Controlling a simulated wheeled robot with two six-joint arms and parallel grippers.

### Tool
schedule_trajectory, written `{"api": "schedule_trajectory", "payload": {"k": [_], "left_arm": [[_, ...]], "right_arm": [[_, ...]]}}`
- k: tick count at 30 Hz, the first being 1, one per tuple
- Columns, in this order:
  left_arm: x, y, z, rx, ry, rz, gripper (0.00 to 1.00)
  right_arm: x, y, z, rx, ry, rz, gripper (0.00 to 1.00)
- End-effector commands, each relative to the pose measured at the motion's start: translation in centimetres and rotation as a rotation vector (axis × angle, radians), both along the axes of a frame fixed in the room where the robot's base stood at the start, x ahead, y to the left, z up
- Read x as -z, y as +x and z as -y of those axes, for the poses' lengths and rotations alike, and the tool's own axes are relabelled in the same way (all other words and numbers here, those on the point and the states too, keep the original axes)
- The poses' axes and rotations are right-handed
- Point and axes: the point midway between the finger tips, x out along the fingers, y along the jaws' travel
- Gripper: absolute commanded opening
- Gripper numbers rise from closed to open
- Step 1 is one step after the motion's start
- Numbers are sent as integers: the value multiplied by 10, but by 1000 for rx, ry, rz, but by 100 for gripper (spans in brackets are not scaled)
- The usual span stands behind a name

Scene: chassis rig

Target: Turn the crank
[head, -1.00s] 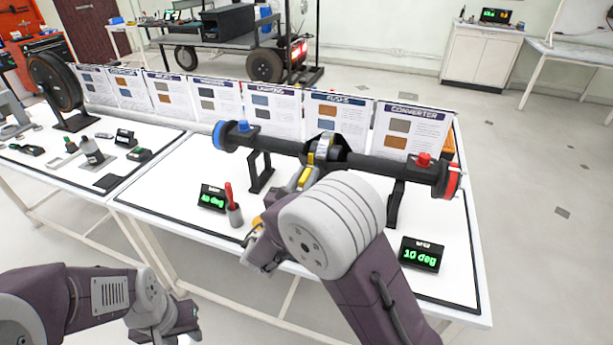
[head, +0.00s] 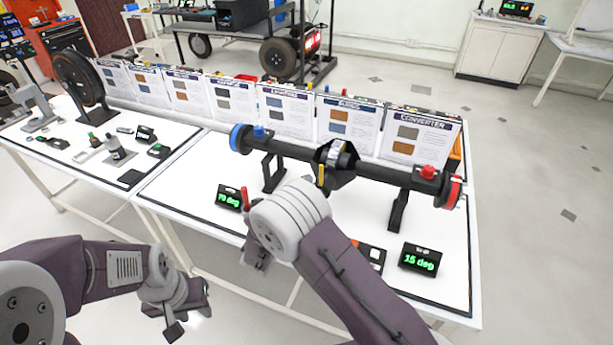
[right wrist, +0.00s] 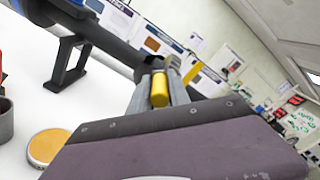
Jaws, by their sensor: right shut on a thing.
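A black axle assembly (head: 385,166) lies across black stands on the white table, with a blue end at left and a red end at right. A silver-ringed hub (head: 340,155) sits mid-axle. The yellow crank handle (head: 320,175) shows below the hub, partly behind my right arm. In the right wrist view, my right gripper (right wrist: 163,84) is shut on the yellow handle (right wrist: 159,95). The left display (head: 229,198) seems to read 70 deg; the right display (head: 420,259) reads 15 deg. My left gripper (head: 186,312) hangs at lower left, away from the table; its jaw opening is unclear.
Poster cards (head: 347,120) stand along the table's back. A red-handled tool (head: 244,198) stands beside the left display. In the right wrist view, a round yellow-topped disc (right wrist: 48,146) lies near the gripper. The left table (head: 60,178) holds small devices and a dark wheel.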

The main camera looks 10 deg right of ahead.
Motion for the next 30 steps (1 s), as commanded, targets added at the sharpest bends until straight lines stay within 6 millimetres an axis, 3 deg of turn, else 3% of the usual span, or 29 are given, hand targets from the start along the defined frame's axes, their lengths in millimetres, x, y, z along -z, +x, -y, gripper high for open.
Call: {"api": "schedule_trajectory", "payload": {"k": [9,30], "left_arm": [[-21,0,0,0,0,0,36],[-27,0,0,0,0,0,36]], "right_arm": [[8,4,-6,8,-177,-122,0],[13,8,-10,7,-276,-180,0]]}}
